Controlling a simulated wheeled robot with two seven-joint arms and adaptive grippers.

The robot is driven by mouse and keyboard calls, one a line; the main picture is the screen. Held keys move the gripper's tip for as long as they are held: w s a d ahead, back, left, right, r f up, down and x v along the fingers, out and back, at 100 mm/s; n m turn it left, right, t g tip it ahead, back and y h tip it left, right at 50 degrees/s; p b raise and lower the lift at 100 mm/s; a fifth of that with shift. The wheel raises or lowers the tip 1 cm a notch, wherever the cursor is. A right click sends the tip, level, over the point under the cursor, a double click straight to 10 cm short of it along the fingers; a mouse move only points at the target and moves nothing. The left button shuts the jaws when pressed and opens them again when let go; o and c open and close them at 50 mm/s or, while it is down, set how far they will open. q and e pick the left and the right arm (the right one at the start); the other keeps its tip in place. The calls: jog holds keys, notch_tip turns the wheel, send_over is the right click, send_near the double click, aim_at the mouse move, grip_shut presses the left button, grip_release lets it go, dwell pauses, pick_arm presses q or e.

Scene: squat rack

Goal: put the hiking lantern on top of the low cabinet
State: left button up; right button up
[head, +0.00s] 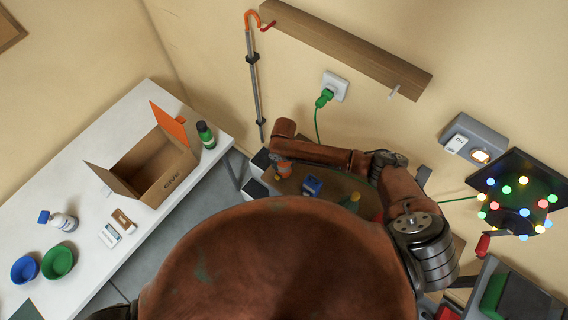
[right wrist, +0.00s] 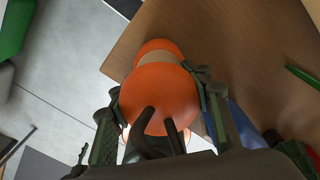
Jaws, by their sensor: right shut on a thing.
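The hiking lantern, orange with a pale middle band (right wrist: 160,90), is between the fingers of my right gripper (right wrist: 160,115) in the right wrist view. The gripper is shut on it. The lantern overlaps the edge of a brown wooden top (right wrist: 235,40), which looks like the low cabinet; I cannot tell whether it touches it. In the head view, a small orange part (head: 284,168) shows below my right forearm, at the left end of the wooden top (head: 335,185). The right gripper is mostly hidden there. My left gripper is not in view.
A blue object (head: 312,186) and a green-and-yellow one (head: 352,201) stand on the wooden top. A white table (head: 105,150) at left holds an open carton (head: 152,170), a green bottle (head: 206,135) and bowls. A rack with coloured lights (head: 518,190) is at right.

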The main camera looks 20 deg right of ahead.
jog(key=shift+f, duration=0.45)
jog(key=o, duration=1.4)
jog(key=shift+f, duration=0.1)
notch_tip(320, 180, up, 12)
jog(key=shift+r+b, duration=0.15)
jog(key=shift+b, duration=0.4)
